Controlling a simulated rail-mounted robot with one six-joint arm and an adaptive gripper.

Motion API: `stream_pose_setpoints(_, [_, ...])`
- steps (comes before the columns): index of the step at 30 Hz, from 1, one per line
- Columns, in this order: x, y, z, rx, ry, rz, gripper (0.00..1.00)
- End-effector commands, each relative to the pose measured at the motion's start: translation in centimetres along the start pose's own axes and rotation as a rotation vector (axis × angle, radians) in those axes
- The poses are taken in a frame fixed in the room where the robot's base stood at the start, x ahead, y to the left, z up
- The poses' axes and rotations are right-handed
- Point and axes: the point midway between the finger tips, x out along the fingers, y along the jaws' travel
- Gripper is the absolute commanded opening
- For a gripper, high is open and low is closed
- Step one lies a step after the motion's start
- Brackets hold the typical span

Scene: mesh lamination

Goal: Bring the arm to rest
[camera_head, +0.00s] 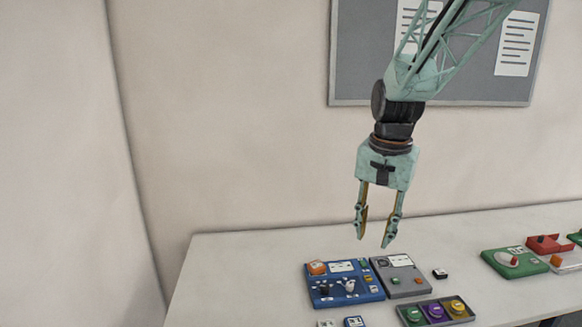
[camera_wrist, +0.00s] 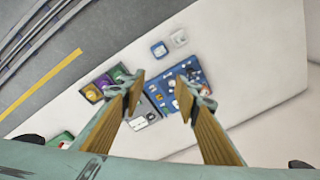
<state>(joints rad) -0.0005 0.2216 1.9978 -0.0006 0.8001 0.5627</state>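My gripper (camera_head: 374,241) hangs from the arm with its fingers pointing down, above the back part of the white table (camera_head: 235,262). The two fingers are apart with nothing between them, so it is open and empty. In the wrist view my gripper (camera_wrist: 160,78) also shows its fingers spread, with the table and devices below. The fingertips are clear of the blue panel (camera_head: 345,299) and the grey panel (camera_head: 407,290) beneath. The blue panel also shows in the wrist view (camera_wrist: 187,93).
A dark tray (camera_head: 419,323) with green, purple and yellow round parts lies at the front. A green device (camera_head: 497,266) and a red part (camera_head: 545,244) are at the right. A small black-and-white block (camera_head: 440,274) lies beside the grey panel. A grey board (camera_head: 360,70) hangs behind. The table's left is bare.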

Motion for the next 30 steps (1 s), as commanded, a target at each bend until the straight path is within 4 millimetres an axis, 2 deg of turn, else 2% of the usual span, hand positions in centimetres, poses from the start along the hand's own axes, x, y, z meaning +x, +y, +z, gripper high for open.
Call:
stream_pose_setpoints(15, [-5.8,4.1,6.4,-0.121,0.044,-0.024,0.29])
stream_pose_setpoints(30, [-9.5,8.2,13.1,-0.238,0.087,-0.041,0.29])
